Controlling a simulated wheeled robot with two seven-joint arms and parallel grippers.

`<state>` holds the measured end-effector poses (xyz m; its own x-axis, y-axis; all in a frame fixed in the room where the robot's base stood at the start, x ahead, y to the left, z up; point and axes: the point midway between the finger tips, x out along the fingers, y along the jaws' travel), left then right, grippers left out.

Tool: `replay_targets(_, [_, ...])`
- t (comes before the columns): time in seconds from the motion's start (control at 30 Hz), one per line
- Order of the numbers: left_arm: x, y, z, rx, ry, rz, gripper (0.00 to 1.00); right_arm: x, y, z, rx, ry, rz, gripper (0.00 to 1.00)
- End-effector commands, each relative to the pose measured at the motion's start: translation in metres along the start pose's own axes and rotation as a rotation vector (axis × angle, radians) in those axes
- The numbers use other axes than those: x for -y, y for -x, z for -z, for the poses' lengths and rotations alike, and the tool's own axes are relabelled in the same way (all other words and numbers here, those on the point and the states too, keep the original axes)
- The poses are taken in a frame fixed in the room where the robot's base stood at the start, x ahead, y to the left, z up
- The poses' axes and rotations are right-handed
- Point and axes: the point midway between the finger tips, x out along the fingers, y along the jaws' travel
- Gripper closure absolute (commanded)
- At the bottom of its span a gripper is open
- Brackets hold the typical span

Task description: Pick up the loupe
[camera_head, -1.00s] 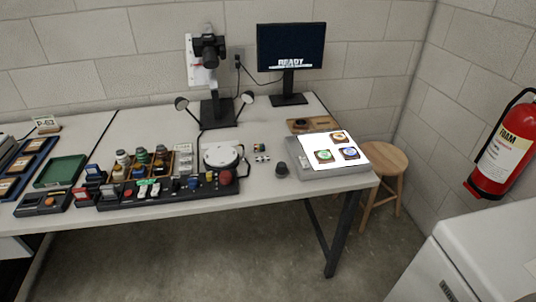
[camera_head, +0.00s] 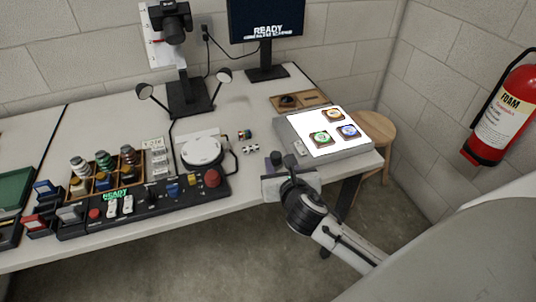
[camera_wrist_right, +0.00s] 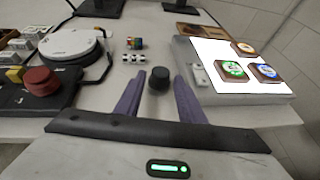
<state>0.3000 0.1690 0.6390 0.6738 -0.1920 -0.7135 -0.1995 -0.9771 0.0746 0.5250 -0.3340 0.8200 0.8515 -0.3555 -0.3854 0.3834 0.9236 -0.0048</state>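The loupe, a small dark cylinder (camera_wrist_right: 158,79), stands upright on the table in the right wrist view. In the head view it shows as a small dark shape (camera_head: 275,158) near the table's front edge, left of the light panel. My right gripper (camera_wrist_right: 159,88) is open, with its two purple fingers on either side of the loupe. Gaps show between the loupe and both fingers. In the head view the right gripper (camera_head: 284,170) reaches in from the lower right and hides part of the table edge. My left gripper is not in view.
The light panel (camera_head: 367,149) with several round items lies close to the right. A white round plate (camera_head: 203,150) and a control panel with a red button (camera_head: 211,178) lie left. Small colored cubes (camera_head: 245,134) sit behind the loupe. A wooden stool (camera_head: 379,128) stands beyond the table.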

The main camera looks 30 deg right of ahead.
Motion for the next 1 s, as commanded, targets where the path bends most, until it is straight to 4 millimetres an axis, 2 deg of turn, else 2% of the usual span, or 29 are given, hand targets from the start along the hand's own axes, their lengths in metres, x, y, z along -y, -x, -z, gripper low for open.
replay_targets(0.13, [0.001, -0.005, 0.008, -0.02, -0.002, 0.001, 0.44, 0.0, -0.024, 0.001, -0.001, 0.001, 0.001, 0.64])
replay_targets(0.43, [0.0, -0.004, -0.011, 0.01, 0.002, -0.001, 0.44, 0.0, -0.053, 0.001, -0.001, -0.002, 0.0, 0.64])
replay_targets(0.7, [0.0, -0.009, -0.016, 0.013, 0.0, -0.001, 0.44, 0.0, -0.091, 0.001, -0.001, -0.003, 0.0, 0.64])
replay_targets(1.0, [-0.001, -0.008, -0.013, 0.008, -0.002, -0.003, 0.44, -0.001, -0.096, 0.001, -0.002, -0.002, -0.002, 0.64])
